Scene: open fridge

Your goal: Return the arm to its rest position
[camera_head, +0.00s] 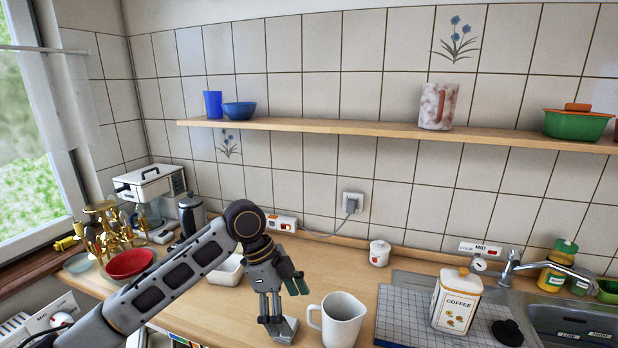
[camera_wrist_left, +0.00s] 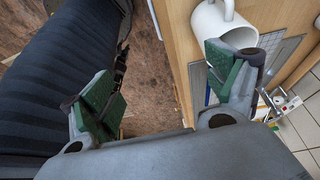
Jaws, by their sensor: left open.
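My left arm reaches in from the lower left of the head view. Its gripper (camera_head: 290,306) hangs above the front of the wooden counter (camera_head: 345,262), just left of a white jug (camera_head: 343,318). The gripper's green-padded fingers are spread with nothing between them. In the wrist view the open gripper (camera_wrist_left: 165,88) has brown floor behind the gap between its fingers. The white jug (camera_wrist_left: 222,30) shows beyond the finger on the right, and I cannot tell how close they are. My right gripper is not in view.
A coffee tin (camera_head: 455,302) stands on the grey board (camera_head: 402,315) by the sink. A wall shelf (camera_head: 330,127) runs above.

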